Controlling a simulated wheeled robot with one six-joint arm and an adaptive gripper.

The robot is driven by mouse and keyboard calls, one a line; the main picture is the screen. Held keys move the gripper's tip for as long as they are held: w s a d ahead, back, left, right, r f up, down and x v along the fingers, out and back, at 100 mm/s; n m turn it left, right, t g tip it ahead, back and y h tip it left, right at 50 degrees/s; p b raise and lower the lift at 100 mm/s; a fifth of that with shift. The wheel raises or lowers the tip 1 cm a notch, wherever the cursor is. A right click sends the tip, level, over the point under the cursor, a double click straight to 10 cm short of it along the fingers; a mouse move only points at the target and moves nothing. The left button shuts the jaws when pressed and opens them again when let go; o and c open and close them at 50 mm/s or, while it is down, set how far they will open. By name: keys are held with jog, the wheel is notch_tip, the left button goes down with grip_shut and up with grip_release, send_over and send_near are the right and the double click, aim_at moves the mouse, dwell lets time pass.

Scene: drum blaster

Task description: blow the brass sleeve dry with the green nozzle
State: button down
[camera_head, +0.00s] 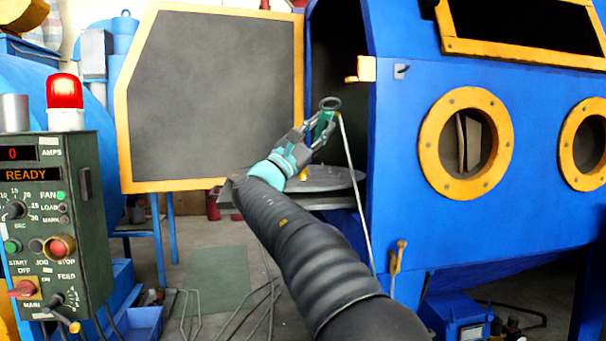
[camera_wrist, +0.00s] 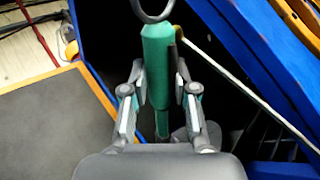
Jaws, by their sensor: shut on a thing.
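My gripper (camera_head: 316,133) is raised in front of the open doorway of the blue cabinet, above a round grey turntable (camera_head: 335,181). It is shut on the green nozzle (camera_head: 324,122). In the wrist view the nozzle (camera_wrist: 158,58) stands lengthwise between the two fingers (camera_wrist: 158,88), with a dark ring at its far end and a thinner green stem at its near end.
The cabinet door (camera_head: 212,100), grey with a yellow edge, stands open at left. The blue cabinet wall (camera_head: 395,160) with round yellow ports is close at right. A control box (camera_head: 50,215) with a red lamp stands at far left. Hoses or cables lie on the floor.

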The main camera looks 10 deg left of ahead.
jog(key=shift+r+p, duration=2.65)
jog(key=shift+r, duration=0.3)
